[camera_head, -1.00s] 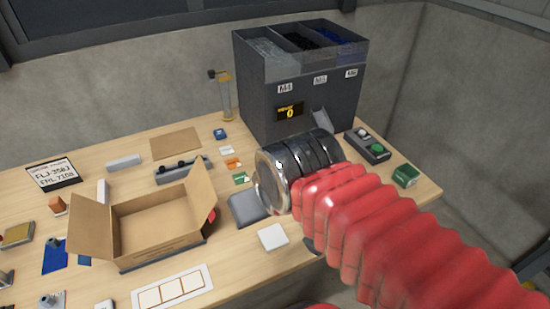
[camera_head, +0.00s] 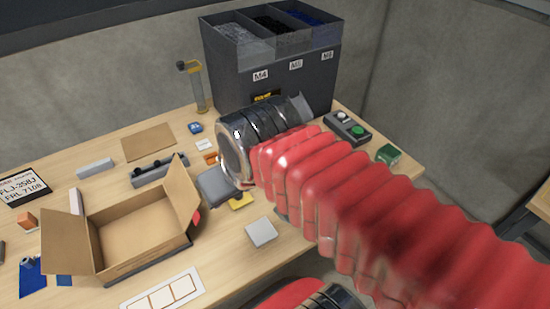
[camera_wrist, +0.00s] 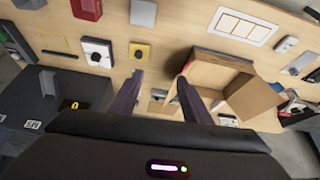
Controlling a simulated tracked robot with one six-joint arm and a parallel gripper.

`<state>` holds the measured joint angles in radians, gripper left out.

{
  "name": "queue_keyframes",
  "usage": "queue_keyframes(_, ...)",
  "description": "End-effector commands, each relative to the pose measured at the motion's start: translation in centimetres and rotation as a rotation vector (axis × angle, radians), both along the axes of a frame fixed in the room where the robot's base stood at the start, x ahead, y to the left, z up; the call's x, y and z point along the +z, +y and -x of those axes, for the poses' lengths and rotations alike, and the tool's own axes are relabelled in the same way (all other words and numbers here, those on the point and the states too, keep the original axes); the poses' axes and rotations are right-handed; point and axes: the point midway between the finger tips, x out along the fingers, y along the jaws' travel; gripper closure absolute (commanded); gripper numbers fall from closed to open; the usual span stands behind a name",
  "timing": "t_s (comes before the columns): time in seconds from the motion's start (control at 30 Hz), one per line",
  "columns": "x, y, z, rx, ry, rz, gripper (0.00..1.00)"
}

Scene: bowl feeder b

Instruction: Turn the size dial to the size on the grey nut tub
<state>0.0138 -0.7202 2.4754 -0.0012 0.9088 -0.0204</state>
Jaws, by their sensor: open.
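A white square plate with a round black knob (camera_wrist: 97,52), apparently the size dial, shows left of my fingers in the wrist view. In the head view I cannot make it out; my arm covers that area. A light grey block (camera_head: 261,232), possibly the grey nut tub, stands near the front table edge. It also shows at the top of the wrist view (camera_wrist: 143,13); no size can be read on it. My gripper (camera_wrist: 160,78) is open and empty, apart from the knob.
The dark feeder (camera_head: 225,75) stands at the back with several labelled compartments. A button box (camera_head: 347,127) and a green block (camera_head: 388,154) stand to its right. An open carton (camera_head: 115,268) is at left. A yellow piece (camera_wrist: 139,50) lies near the knob.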

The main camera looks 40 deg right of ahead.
Motion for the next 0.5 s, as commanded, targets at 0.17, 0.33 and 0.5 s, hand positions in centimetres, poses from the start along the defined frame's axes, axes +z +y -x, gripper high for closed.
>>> queue_keyframes(0.17,0.5,-1.3,-2.0,0.004,0.049,0.028,0.56)
queue_keyframes(0.33,0.9,-3.5,-4.6,0.023,0.112,0.058,0.56)
queue_keyframes(0.5,0.9,-5.9,-7.2,0.044,0.175,0.081,0.56)
